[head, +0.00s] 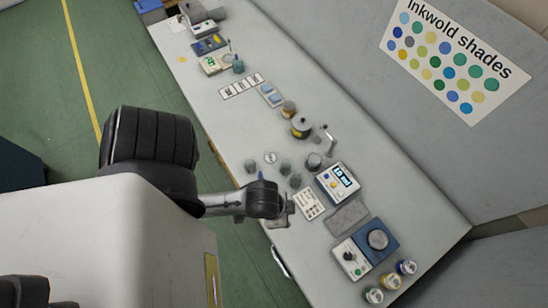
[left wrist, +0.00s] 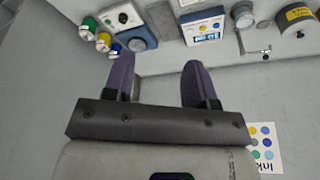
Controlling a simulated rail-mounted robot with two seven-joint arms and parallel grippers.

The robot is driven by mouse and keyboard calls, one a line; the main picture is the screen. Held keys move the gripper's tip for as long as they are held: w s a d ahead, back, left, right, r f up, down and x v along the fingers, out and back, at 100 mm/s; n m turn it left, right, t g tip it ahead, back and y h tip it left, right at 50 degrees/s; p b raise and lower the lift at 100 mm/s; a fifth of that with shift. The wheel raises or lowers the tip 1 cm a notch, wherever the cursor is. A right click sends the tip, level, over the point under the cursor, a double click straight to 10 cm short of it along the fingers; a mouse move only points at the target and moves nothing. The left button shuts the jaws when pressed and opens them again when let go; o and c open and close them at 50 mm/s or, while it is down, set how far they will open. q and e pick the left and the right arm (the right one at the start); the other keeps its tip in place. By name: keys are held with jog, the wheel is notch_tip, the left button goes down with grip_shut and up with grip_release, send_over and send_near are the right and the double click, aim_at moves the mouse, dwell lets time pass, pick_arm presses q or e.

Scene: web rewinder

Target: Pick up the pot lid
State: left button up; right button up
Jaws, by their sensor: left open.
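I cannot tell for certain which thing is the pot lid. A small pale round disc (head: 270,158) lies on the bench near several small dark grey pots (head: 314,160). A dark pot with a yellow label and a grey top (head: 301,127) stands farther along the bench; it also shows at the top right of the left wrist view (left wrist: 297,20). My left gripper (head: 287,208) is over the bench's near edge in the head view, short of the pots. In the left wrist view its two purple fingers (left wrist: 158,70) are apart with nothing between them. My right gripper is not seen.
A blue device with a round dial (head: 377,240), a white display box (head: 338,182) and several paint jars (head: 406,267) crowd the bench's near end. A metal tap-like stand (head: 328,138) rises beside the pots. A grey panel with a colour poster (head: 452,60) stands behind.

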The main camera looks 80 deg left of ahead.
pick_arm(q)
jog(key=o, duration=0.6)
jog(key=shift+o, duration=0.4)
jog(key=shift+a, duration=0.2)
